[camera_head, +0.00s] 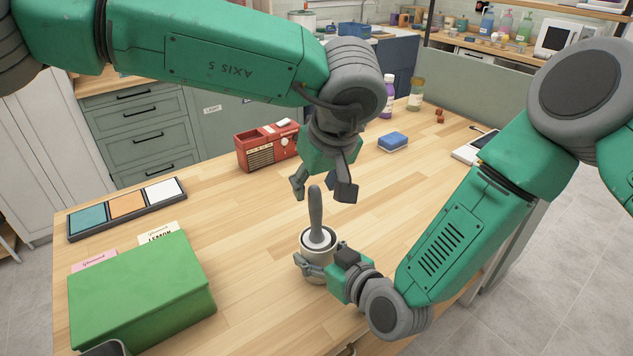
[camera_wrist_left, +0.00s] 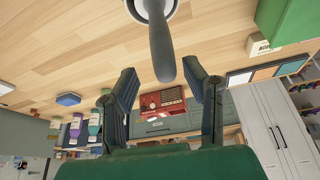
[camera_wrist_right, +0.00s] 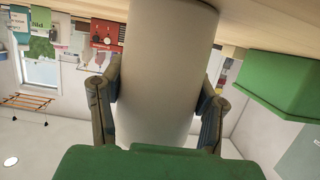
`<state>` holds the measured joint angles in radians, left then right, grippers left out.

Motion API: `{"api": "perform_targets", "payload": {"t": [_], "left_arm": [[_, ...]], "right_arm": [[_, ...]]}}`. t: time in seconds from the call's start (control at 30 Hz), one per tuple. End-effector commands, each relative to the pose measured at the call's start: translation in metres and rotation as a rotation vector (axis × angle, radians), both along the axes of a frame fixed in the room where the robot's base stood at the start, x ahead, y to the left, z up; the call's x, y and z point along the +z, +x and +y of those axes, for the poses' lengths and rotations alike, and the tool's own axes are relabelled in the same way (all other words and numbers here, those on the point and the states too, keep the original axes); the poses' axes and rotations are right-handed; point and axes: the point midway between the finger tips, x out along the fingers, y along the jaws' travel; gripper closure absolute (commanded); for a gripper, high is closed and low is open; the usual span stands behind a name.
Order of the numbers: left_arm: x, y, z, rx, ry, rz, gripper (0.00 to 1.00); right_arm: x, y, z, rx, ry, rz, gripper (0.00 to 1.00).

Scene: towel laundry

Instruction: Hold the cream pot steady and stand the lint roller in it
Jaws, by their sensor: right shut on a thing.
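The cream pot (camera_head: 318,268) stands on the wooden table, and it fills the middle of the right wrist view (camera_wrist_right: 168,75). My right gripper (camera_head: 318,266) is shut on the pot, with a finger on each side of it. The lint roller stands in the pot with its grey handle (camera_head: 315,212) pointing up; its lower part is hidden inside the pot. The handle also shows in the left wrist view (camera_wrist_left: 160,45). My left gripper (camera_head: 325,190) is open above the handle, its fingers apart and holding nothing.
A green box (camera_head: 140,290) sits at the front left, with a three-colour tray (camera_head: 127,208) behind it. A red radio (camera_head: 266,146) and a blue sponge (camera_head: 392,140) stand farther back. Bare table lies between the box and the pot.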

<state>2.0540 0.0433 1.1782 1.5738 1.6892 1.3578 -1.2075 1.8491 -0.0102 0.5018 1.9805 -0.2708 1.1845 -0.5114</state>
Motion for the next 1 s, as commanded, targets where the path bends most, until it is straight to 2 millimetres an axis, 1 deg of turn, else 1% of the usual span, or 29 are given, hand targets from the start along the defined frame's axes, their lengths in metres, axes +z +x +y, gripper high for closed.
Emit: {"api": "perform_targets", "payload": {"t": [0.23, 0.37, 0.47, 0.7, 0.8, 0.9, 1.0], "left_arm": [[0.0, 0.0, 0.0, 0.0, 0.0, 0.0, 0.6], [0.007, -0.002, -0.001, 0.0, 0.0, -0.001, 0.6], [0.021, -0.007, -0.004, 0.0, -0.002, -0.003, 0.6], [0.069, -0.024, -0.014, -0.001, -0.002, -0.003, 0.6], [0.085, -0.03, -0.017, -0.002, -0.001, -0.002, 0.6], [0.098, -0.034, -0.019, 0.001, 0.0, -0.001, 0.6], [0.106, -0.037, -0.021, 0.0, 0.0, 0.001, 0.6]], "right_arm": [[0.001, 0.001, 0.0, 0.0, 0.002, -0.002, 0.77], [0.001, 0.001, 0.0, 0.0, 0.002, -0.002, 0.77], [0.001, 0.0, 0.0, 0.0, 0.002, -0.003, 0.77], [0.001, 0.0, 0.0, 0.0, 0.002, -0.002, 0.77], [0.001, 0.001, 0.0, 0.0, 0.002, -0.002, 0.77], [0.001, 0.001, 0.0, 0.0, 0.002, -0.002, 0.77], [0.001, 0.001, 0.0, 0.0, 0.002, -0.002, 0.77]]}}
